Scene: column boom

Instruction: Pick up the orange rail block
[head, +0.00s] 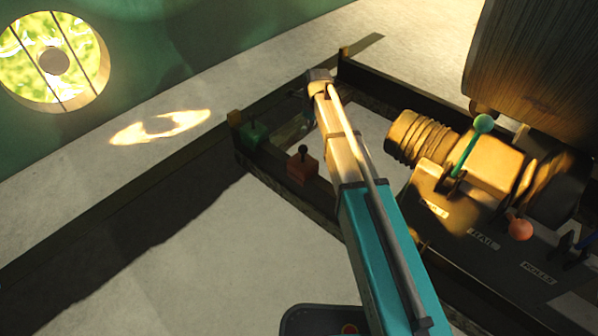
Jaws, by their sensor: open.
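The orange rail block (302,168) is a small red-orange cube with a black knob on top. It sits on the dark rail frame, left of my teal and tan arm and apart from it. A small grey part beside the tan section seems to be my gripper (308,121), above and near the orange block in the picture. It is in shadow and partly hidden by the arm, so its fingers are hard to make out. It is open, and nothing shows in it.
A green block (254,132) with a similar knob sits on the frame to the left. At right stands a yellow machine (495,165) with a green lever (472,146) and an orange-red knob (520,229). A big ribbed drum (535,60) is behind it. The floor at lower left is clear.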

